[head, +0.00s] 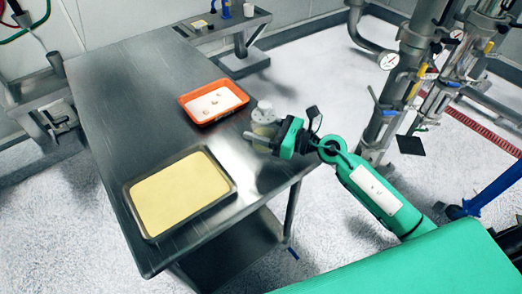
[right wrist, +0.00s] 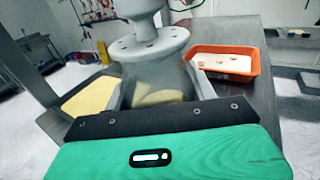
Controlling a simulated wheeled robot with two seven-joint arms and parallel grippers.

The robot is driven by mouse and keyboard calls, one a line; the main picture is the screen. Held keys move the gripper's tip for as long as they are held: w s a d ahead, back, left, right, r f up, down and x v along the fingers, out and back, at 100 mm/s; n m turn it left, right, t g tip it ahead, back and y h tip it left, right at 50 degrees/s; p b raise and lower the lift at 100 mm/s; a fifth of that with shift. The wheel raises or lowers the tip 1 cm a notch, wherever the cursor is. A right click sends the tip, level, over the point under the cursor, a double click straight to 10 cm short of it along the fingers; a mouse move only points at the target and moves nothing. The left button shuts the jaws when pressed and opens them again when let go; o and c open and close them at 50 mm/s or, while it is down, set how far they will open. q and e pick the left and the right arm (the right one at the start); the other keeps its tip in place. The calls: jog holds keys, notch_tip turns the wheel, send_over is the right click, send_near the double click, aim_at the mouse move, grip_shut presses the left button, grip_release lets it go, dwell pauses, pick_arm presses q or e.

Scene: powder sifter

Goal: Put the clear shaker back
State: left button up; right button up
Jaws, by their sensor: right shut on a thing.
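The clear shaker (head: 265,116) has a pale grey top and a see-through body with some yellowish content showing. It is upright near the right edge of the steel table (head: 130,85). My right gripper (head: 262,138) is shut on its body from the right side. In the right wrist view, the shaker (right wrist: 150,48) stands between the two fingers of the right gripper (right wrist: 155,94). I cannot tell whether its base touches the table. My left gripper is not in view.
An orange tray (head: 184,108) with a white inside and a few small pieces lies just left of the shaker. A metal tray of yellow powder (head: 131,200) lies at the table's front. Pipework (head: 405,70) stands at the right. The table's far left is clear.

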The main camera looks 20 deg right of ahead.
notch_tip(320, 180, down, 8)
jog(key=shift+b, duration=0.4)
jog(key=shift+f, duration=0.2)
jog(key=o, duration=1.1)
jog(key=shift+c, duration=0.2)
jog(key=shift+r, duration=0.1)
